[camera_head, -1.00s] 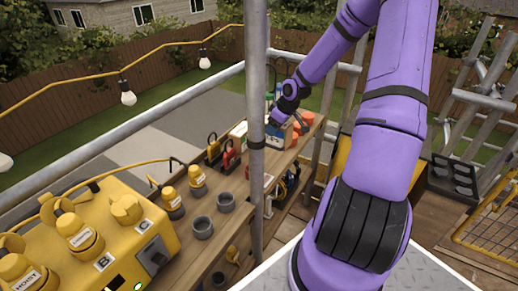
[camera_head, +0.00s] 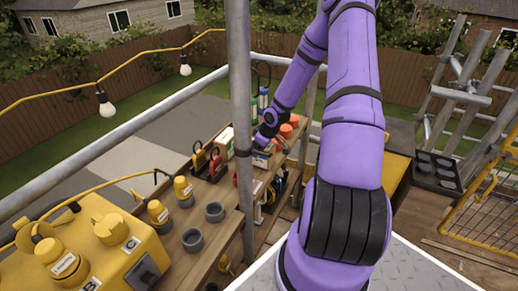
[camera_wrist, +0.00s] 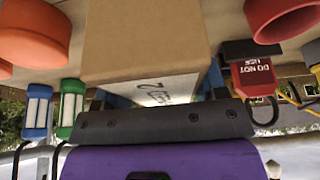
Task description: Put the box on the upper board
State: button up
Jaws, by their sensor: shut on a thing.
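My gripper (camera_wrist: 165,96) is shut on a tan cardboard box (camera_wrist: 150,45), with blue finger parts at the box's sides. The box fills the upper middle of the wrist view, which appears upside down. A white label with dark print shows on one face. In the head view the gripper (camera_head: 263,148) and the small box (camera_head: 261,160) are at the far part of the wooden upper board (camera_head: 232,194), behind the metal pole. I cannot tell whether the box touches the board.
Orange cups (camera_head: 287,130) stand beyond the box. A red lockout tag (camera_wrist: 255,78) and blue and green tubes (camera_wrist: 70,108) flank it. Grey cups (camera_head: 214,212) and yellow connectors (camera_head: 183,190) stand nearer. A metal pole (camera_head: 240,110) rises in front of the board.

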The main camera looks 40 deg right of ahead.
jog(key=shift+f, duration=0.2)
jog(key=o, duration=1.3)
jog(key=shift+o, duration=0.2)
jog(key=shift+v, duration=6)
